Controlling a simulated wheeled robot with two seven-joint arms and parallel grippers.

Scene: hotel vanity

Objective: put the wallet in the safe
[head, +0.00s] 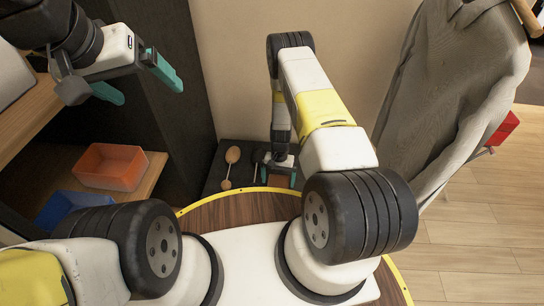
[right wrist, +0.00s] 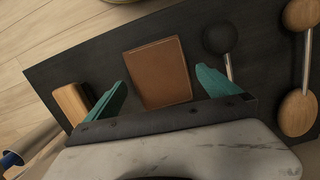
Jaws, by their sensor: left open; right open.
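The brown wallet (right wrist: 157,72) lies flat on a dark board (right wrist: 75,68) in the right wrist view. It shows small in the head view (head: 280,181), partly covered by my right gripper (head: 278,168). The right gripper's teal fingers (right wrist: 160,82) are open, one on each side of the wallet, with gaps between; I cannot tell the height above it. My left gripper (head: 150,92) is open and empty, up by the dark cabinet at the left. I cannot pick out the safe for certain; a grey box (head: 12,75) at the far left edge is cut off.
A wooden double-ended object (head: 229,167) and a black ball on a metal stem (right wrist: 219,39) lie beside the wallet. A wooden block (right wrist: 70,103) is at its other side. An orange bin (head: 110,166) and blue bin (head: 70,207) sit low left. Grey cloth (head: 450,90) hangs right.

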